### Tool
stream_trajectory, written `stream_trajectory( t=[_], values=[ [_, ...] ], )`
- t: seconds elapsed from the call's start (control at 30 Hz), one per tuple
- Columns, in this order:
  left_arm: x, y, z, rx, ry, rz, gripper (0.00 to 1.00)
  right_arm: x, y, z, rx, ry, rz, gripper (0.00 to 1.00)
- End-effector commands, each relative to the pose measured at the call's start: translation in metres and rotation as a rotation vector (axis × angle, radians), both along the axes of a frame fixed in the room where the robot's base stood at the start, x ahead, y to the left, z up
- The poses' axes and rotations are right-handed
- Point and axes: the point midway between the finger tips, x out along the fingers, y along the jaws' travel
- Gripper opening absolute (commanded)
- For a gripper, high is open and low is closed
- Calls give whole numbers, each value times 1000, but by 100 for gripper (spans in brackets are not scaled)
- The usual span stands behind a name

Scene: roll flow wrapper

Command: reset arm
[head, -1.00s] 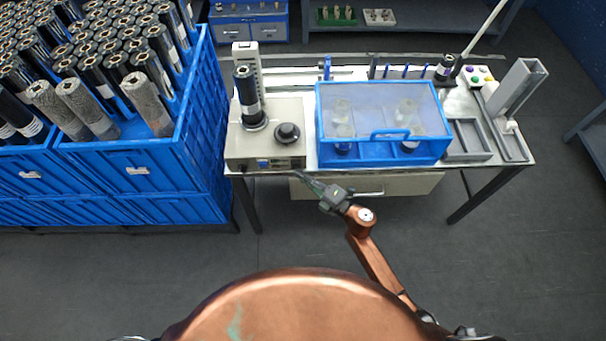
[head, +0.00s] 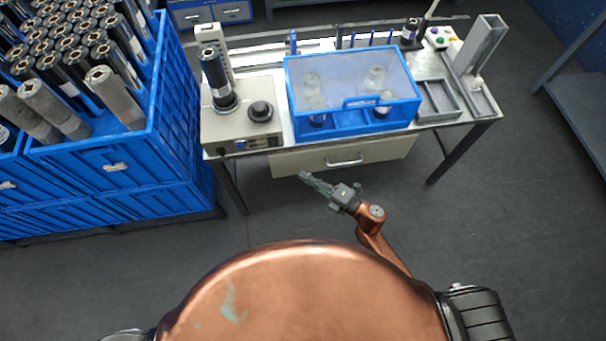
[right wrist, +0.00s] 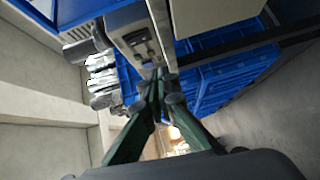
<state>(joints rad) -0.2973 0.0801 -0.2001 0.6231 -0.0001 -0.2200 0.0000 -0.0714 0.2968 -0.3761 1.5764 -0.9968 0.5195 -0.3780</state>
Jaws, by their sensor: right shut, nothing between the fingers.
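My right gripper (head: 306,176) is in front of the workbench, over the floor, below the bench drawer in the head view. Its dark green fingers are together with nothing between them. It also shows in the right wrist view (right wrist: 160,82), with the fingers meeting near the picture's middle. The gripper is apart from the bench and the things on it. My left gripper is not in the head view.
The workbench (head: 437,119) carries a beige device (head: 225,128) with a dark roll (head: 216,80) standing on it, a blue clear-lidded box (head: 350,118) and a grey tray (head: 455,114). Blue crates (head: 170,105) full of rolls stand at left. Open floor lies in front.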

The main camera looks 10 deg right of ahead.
Motion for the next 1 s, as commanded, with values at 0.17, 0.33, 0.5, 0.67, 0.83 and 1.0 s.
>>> stream_trajectory(
  t=[0.17, 0.33, 0.5, 0.67, 0.83, 1.0],
  values=[
    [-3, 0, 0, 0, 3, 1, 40, 0, 0, 0, 0, 0, -1, 0],
    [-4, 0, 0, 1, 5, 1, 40, 0, 0, 0, 0, 0, -1, 0],
    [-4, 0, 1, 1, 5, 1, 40, 3, -8, -11, 14, 37, -29, 0],
    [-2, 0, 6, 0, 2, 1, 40, 9, -52, -72, 85, 230, -186, 0],
    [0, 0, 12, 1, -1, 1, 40, -10, -119, -173, 190, 520, -435, 0],
    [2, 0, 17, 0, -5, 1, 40, -64, -179, -269, 279, 786, -680, 0]
  ],
)
